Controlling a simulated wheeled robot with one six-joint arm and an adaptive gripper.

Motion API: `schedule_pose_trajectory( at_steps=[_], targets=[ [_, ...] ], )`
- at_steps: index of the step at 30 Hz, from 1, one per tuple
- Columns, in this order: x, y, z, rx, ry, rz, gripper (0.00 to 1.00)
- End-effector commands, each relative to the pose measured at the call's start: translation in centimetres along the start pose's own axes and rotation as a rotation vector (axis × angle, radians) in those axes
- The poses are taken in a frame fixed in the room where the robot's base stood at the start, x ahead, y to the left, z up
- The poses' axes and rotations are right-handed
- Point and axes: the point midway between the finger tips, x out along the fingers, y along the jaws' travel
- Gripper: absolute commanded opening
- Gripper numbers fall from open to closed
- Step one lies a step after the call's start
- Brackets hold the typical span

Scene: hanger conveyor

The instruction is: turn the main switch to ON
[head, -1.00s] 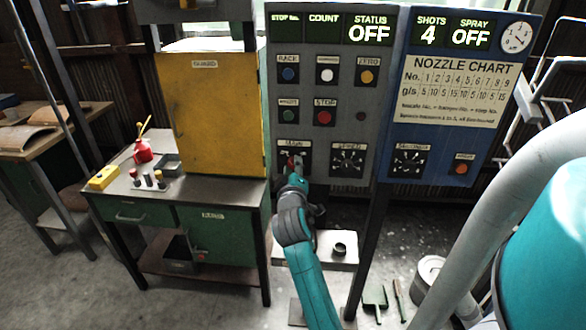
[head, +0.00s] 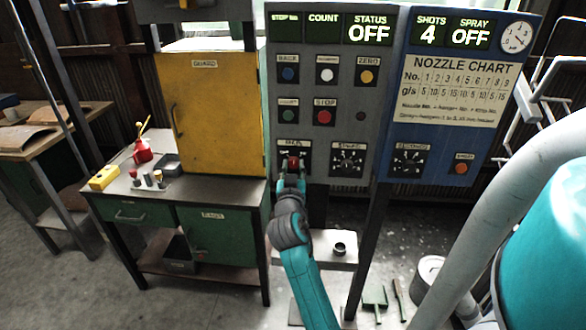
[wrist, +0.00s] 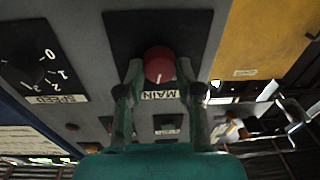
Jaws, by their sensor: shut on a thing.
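The main switch (head: 293,162) is a red knob on a dark plate at the lower left of the grey panel. My gripper (head: 291,173) is at the knob from below and in front, partly covering the plate. In the wrist view, which is upside down, the red knob (wrist: 158,64) sits between the two fingers of my gripper (wrist: 160,82), which are shut on it. A pale mark on the knob points towards the MAIN label. The switch's ON and OFF markings are hidden or too small to read. The STATUS display (head: 369,30) reads OFF.
The speed dial (head: 347,159) is just right of the main switch, and the red stop button (head: 324,117) is above. The yellow guarded cabinet (head: 212,112) stands close on the left, on a green workbench (head: 213,238). A blue panel (head: 440,170) adjoins on the right.

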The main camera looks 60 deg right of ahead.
Motion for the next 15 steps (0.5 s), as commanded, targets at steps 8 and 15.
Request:
schedule_pose_trajectory(
  at_steps=[8,15],
  targets=[
    [-0.02,-0.05,0.21,0.253,0.01,0.02,0.01],
    [-0.02,-0.07,0.23,0.441,0.019,0.034,0.01]
  ],
)
